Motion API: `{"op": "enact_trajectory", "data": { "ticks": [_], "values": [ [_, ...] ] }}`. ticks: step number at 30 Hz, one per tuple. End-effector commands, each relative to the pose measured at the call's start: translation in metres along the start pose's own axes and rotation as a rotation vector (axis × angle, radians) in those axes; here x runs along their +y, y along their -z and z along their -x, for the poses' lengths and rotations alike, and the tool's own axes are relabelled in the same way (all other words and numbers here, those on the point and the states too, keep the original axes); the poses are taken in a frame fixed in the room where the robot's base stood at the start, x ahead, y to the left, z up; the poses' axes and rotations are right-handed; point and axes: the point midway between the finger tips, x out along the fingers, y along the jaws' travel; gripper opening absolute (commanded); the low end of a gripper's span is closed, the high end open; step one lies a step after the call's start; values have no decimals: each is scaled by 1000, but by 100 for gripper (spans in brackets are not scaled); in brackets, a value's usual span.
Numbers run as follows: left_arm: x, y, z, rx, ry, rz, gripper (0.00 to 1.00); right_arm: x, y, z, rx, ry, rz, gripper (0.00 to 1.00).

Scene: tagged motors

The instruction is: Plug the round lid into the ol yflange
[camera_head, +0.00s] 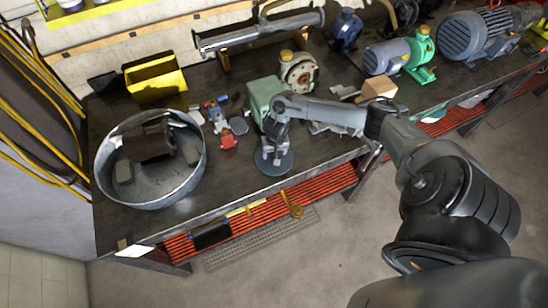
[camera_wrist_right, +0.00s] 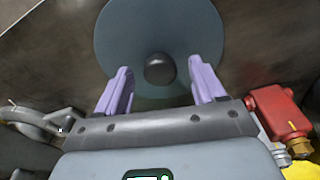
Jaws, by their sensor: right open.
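The round lid (camera_head: 274,165) is a flat blue-grey disc lying on the workbench near its front edge. In the right wrist view the lid (camera_wrist_right: 160,25) shows a dark round knob (camera_wrist_right: 160,68) at its centre. My right gripper (camera_head: 270,152) is over the lid. In the wrist view its two pale purple fingers (camera_wrist_right: 162,82) are apart, one on each side of the knob, with gaps to it. I cannot tell which part is the oily flange; a beige round flanged part (camera_head: 298,70) stands at the back of the bench. My left gripper is not in view.
A large round metal tub (camera_head: 200,165) with dark parts stands on the left. A red fitting (camera_head: 228,142) lies left of the lid; a red part (camera_wrist_right: 278,112) shows beside my gripper. A yellow bin (camera_head: 155,80) and several motors (camera_head: 388,56) line the back.

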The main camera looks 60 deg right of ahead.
Motion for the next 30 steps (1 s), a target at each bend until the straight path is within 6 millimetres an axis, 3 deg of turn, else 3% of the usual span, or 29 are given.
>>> {"op": "enact_trajectory", "data": {
  "ticks": [2,13,23,30],
  "values": [
    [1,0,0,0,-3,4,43,0,0,0,0,0,0,68],
    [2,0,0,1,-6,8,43,0,1,1,1,1,0,13],
    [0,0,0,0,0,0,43,0,1,3,1,1,0,13],
    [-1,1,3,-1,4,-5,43,-1,3,20,2,3,0,13]
  ]
}}
